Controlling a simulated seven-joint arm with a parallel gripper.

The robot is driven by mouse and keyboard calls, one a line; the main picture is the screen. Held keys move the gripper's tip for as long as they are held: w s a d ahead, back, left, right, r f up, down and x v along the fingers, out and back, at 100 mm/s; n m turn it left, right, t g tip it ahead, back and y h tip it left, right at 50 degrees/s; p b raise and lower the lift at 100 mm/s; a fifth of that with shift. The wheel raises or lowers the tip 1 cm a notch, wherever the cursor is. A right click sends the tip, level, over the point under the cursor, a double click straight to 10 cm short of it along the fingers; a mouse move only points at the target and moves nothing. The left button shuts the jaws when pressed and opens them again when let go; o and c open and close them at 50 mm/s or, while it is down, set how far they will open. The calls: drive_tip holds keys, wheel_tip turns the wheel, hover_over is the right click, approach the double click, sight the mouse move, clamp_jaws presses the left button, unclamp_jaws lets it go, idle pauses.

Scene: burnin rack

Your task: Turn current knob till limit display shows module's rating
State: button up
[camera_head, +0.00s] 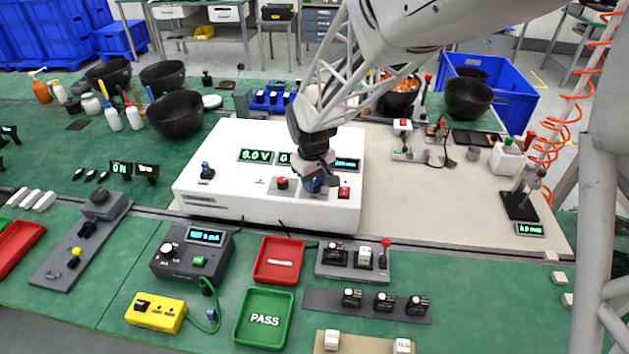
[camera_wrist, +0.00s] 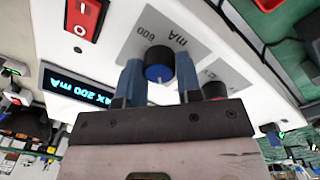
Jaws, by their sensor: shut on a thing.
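The white power supply (camera_head: 215,190) stands on the bench and has several green displays on its face. Its current knob (camera_wrist: 158,66), black with a blue cap and a white pointer line, sits on a grey "600 mA" plate. My gripper (camera_wrist: 158,85) points down at the panel with its two fingers shut on the knob's sides. In the head view my gripper (camera_head: 316,178) covers much of this knob. The limit display (camera_wrist: 78,86) reads upside down "MAX 200 mA" in the wrist view; it is partly visible in the head view (camera_head: 346,163). I cannot make out a module rating.
Another blue knob (camera_head: 206,170) is at the panel's left. Red (camera_head: 279,260) and green PASS (camera_head: 263,318) trays lie in front.

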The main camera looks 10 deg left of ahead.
drive_tip(key=shift+r, duration=0.1)
drive_tip(key=o, duration=0.9)
drive_tip(key=shift+o, duration=0.2)
drive_tip(key=shift+r, duration=0.1)
drive_tip(key=shift+s+a+r, duration=0.1)
drive_tip(key=shift+r, duration=1.8)
drive_tip(key=shift+s+a+r, duration=0.1)
drive_tip(key=shift+r, duration=1.75)
